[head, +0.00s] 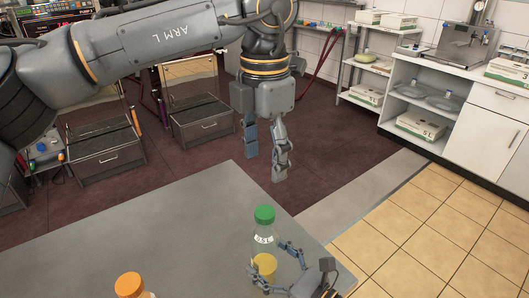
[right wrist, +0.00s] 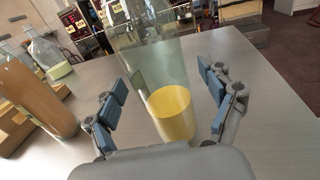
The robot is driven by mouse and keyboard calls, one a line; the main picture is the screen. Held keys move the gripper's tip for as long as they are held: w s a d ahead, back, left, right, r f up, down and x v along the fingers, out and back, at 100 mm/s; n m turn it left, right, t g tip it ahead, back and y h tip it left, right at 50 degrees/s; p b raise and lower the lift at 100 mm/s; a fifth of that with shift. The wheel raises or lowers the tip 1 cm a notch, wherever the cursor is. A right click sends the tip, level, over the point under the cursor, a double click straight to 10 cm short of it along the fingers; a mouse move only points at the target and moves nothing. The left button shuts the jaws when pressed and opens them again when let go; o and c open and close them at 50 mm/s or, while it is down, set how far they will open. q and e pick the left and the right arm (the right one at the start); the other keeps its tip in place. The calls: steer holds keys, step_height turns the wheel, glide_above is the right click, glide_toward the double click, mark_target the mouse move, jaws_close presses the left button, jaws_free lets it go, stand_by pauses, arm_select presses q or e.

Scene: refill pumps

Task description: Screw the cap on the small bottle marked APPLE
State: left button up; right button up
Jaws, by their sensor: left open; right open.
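A clear bottle (head: 264,262) with yellow liquid stands upright on the grey table, with a green cap (head: 265,214) on its top. My right gripper also shows at the bottle's lower part in the head view (head: 273,264). My left gripper (head: 265,165) is open and empty, pointing down, above and beyond the bottle.
An orange cap (head: 130,285) shows at the lower edge of the table (head: 190,225). In the right wrist view a bottle of orange-brown liquid (right wrist: 32,97) and clear bottles stand at left. White shelves (head: 425,110) are at the back right.

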steer(key=v, duration=1.1)
